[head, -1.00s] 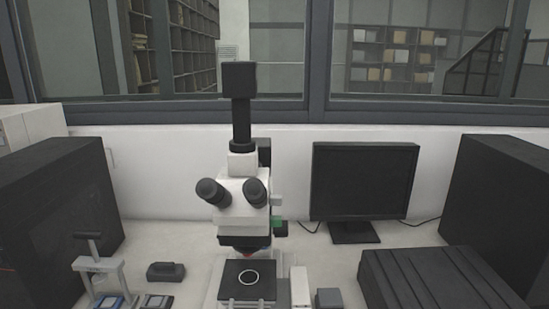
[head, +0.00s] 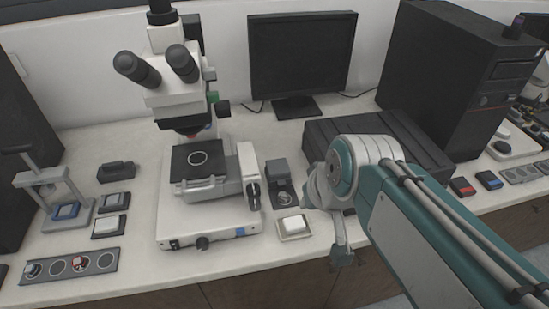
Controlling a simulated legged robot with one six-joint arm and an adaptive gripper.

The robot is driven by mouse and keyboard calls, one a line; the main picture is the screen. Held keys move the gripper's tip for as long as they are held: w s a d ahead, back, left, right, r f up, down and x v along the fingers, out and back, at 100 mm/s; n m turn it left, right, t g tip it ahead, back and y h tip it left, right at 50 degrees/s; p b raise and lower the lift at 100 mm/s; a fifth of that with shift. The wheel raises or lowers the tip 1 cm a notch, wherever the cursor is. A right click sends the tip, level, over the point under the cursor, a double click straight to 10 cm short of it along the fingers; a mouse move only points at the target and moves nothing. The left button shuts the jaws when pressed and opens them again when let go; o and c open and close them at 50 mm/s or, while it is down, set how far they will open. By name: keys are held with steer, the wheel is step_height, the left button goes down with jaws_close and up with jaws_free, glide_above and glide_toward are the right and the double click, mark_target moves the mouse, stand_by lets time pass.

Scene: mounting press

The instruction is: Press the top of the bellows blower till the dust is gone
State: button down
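A grey block on a dark base (head: 276,170) stands just right of the microscope in the head view; it may be the bellows blower, but I cannot tell for sure. A pale, speckled patch (head: 285,198) lies on the base in front of the block; it may be the dust. My gripper (head: 342,257) hangs at the counter's front edge, to the right of and nearer than the block, apart from it. It is small and partly hidden by my arm, so I cannot see whether its fingers are apart.
The white microscope (head: 205,218) stands left of the block. A small white-topped tray (head: 293,227) lies in front of it. A black ribbed box (head: 400,143) and a monitor (head: 302,60) stand behind. A small hand press (head: 45,190) and slotted strip (head: 70,266) are at left.

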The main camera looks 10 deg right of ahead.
steer(key=w+a+f+y, duration=0.1)
steer(key=w+a+y, duration=0.15)
steer(key=w, duration=1.15)
steer(key=m+t+y, duration=0.2)
glide_above(272, 163)
steer(key=s+d, duration=0.2)
step_height(272, 163, down, 7)
steer(key=shift+a, duration=0.2)
steer(key=shift+f, duration=4.4)
steer(key=shift+f, duration=0.35)
